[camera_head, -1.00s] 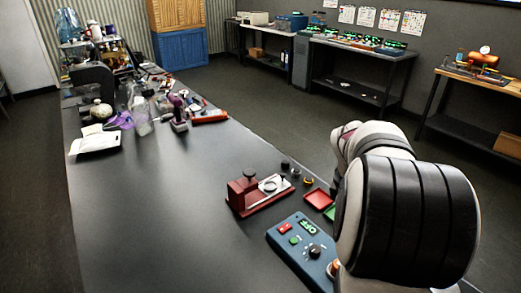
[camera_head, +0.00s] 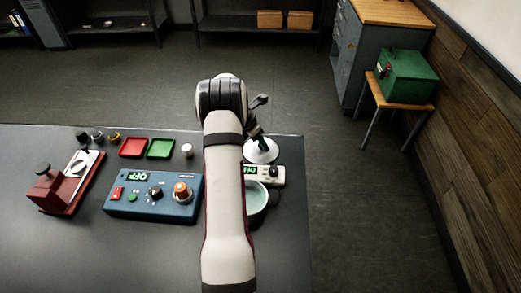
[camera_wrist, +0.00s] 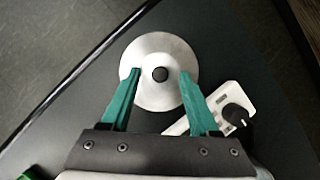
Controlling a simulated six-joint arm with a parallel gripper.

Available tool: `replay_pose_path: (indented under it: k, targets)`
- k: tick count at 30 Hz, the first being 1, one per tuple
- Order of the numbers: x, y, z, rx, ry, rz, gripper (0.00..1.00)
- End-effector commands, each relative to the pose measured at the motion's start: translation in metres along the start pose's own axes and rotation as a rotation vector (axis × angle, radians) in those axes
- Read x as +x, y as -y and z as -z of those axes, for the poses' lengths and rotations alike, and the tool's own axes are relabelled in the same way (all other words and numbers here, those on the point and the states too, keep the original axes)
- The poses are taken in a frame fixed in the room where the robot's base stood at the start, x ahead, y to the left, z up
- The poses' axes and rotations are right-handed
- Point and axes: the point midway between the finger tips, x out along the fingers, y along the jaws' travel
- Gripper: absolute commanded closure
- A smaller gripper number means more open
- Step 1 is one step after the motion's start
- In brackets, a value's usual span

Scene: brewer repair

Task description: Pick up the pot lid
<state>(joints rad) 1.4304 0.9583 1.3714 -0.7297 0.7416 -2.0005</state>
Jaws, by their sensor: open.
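The pot lid (camera_wrist: 160,46) is a round, pale metal disc with a small black knob (camera_wrist: 160,74) at its centre. It lies at the far right of the dark bench, where the head view shows it as a white disc (camera_head: 262,152). My gripper (camera_wrist: 158,75) is open, with its two green fingers over the lid, one on either side of the knob and apart from it. The head view shows my gripper (camera_head: 258,136) just above the lid, partly hiding the knob. An open pot (camera_head: 256,198) with a pale inside stands nearer, partly behind my arm.
A white scale-like device (camera_head: 271,174) with a dark knob lies beside the lid and pot. A blue control box (camera_head: 153,196), red tray (camera_head: 133,147), green tray (camera_head: 160,148) and red press (camera_head: 64,185) are to the left. The bench edge (camera_head: 305,190) is close on the right.

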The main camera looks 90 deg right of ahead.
Motion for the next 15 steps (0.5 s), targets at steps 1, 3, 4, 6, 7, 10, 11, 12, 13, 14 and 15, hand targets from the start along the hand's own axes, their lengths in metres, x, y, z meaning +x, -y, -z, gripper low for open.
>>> replay_pose_path:
  k: [1,3,4,6,7,10,11,12,13,14,15]
  targets:
    - [0.0069,0.0003,0.0003,0.000,-0.001,0.001,0.39]
    - [0.0109,-0.0002,-0.0001,0.000,0.000,-0.001,0.39]
    - [0.0115,-0.0003,-0.0002,0.000,0.000,-0.002,0.39]
    - [0.0113,-0.0004,-0.0002,0.000,0.000,-0.002,0.39]
    - [0.0112,-0.0004,-0.0002,0.000,0.000,-0.002,0.39]
    - [0.0110,-0.0003,-0.0001,0.000,0.000,-0.002,0.47]
    - [0.0110,-0.0004,-0.0001,0.000,0.000,-0.002,0.53]
    - [0.0109,-0.0003,-0.0001,0.000,0.000,-0.001,0.60]
    - [0.0109,-0.0003,-0.0001,0.000,0.000,-0.001,0.66]
    - [0.0109,-0.0003,0.0000,0.000,0.000,-0.001,0.71]
    - [0.0108,-0.0003,0.0000,0.000,0.000,-0.001,0.78]
